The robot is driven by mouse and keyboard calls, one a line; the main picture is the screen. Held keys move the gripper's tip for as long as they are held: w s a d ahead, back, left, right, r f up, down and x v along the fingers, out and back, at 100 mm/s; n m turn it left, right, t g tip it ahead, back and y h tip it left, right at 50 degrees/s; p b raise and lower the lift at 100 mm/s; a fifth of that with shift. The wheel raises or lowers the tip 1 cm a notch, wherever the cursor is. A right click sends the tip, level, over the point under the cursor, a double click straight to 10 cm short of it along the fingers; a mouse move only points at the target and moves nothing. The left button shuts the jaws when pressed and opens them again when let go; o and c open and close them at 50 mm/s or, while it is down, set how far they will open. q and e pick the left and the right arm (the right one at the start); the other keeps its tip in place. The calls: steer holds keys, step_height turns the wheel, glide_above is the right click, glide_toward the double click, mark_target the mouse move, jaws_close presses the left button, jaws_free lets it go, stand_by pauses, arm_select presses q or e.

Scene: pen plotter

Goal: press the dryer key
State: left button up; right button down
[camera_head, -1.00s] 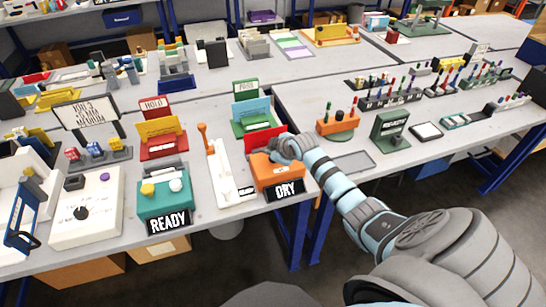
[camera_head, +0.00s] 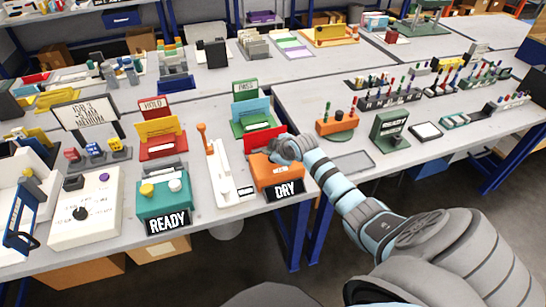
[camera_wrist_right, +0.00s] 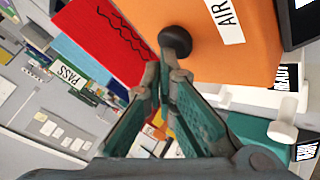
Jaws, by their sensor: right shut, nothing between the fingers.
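The dryer is an orange box (camera_head: 277,178) at the table's front edge, with a black DRY sign (camera_head: 286,190) before it. In the right wrist view its orange face (camera_wrist_right: 240,65) carries a white label reading AIR (camera_wrist_right: 226,20) and a dark round key (camera_wrist_right: 175,40). My right gripper (camera_head: 280,150) is over the back of the box. In the wrist view its fingers (camera_wrist_right: 164,72) are shut and empty, with the tips at the key's near edge. I cannot tell whether they touch it. My left gripper is not in view.
Left of the dryer stand a white stand with an orange lever (camera_head: 205,140) and a teal box (camera_head: 163,200) with a READY sign. Behind the dryer is a green PASS rack (camera_head: 246,90) with coloured cards. A grey tray (camera_head: 352,161) lies to the right.

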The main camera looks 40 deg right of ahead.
steer(key=shift+f, duration=0.1)
stand_by(0.3)
steer(key=shift+f, duration=0.35)
steer(key=shift+r, duration=0.1)
steer(key=shift+r+p, duration=0.35)
steer(key=shift+f, duration=0.1)
step_height(320, 180, up, 6)
steer(key=p, duration=0.6)
steer(key=shift+r, duration=0.25)
steer(key=shift+f, duration=0.25)
